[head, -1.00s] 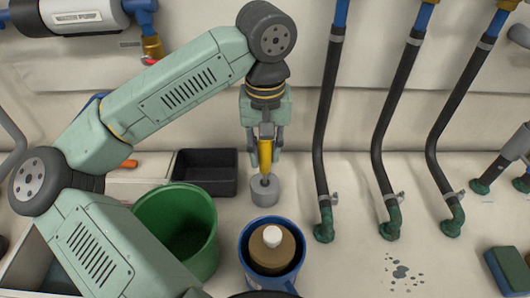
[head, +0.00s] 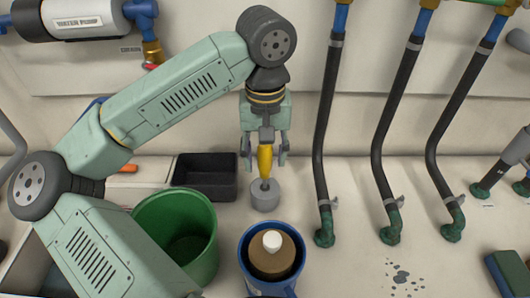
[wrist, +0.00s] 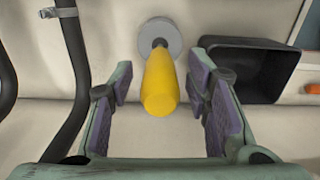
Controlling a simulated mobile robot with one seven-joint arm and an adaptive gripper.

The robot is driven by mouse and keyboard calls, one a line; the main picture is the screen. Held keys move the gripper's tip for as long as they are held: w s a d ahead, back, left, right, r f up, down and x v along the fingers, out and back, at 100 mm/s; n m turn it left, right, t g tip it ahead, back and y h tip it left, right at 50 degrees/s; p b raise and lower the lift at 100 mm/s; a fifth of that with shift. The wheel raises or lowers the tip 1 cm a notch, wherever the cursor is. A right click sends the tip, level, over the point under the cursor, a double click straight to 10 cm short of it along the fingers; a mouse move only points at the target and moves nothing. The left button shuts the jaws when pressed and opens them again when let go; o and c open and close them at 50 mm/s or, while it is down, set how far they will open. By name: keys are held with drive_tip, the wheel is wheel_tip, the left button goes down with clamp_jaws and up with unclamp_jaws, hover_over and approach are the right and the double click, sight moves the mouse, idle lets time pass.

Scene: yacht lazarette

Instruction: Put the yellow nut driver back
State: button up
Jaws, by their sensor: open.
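The yellow nut driver (head: 265,158) stands upright with its shaft down in a small grey round holder (head: 265,195). In the wrist view the yellow handle (wrist: 160,82) points up toward the camera, with the grey holder (wrist: 161,36) beyond it. My gripper (head: 266,158) is open, its fingers apart on either side of the handle. In the wrist view the two padded fingers (wrist: 158,95) show clear gaps to the handle on both sides.
A black tray (head: 205,184) lies left of the holder. A green bucket (head: 205,215) and a blue container (head: 250,240) holding a brown, white-topped item stand in front. Black hoses (head: 325,150) rise to the right. A green-and-blue block (head: 508,270) lies far right.

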drive_tip(key=shift+r+b, duration=0.35)
drive_tip(key=shift+r, duration=0.2)
wheel_tip(320, 180, up, 11)
drive_tip(key=shift+b, duration=0.5)
drive_tip(key=shift+c, duration=0.3)
idle(0.4)
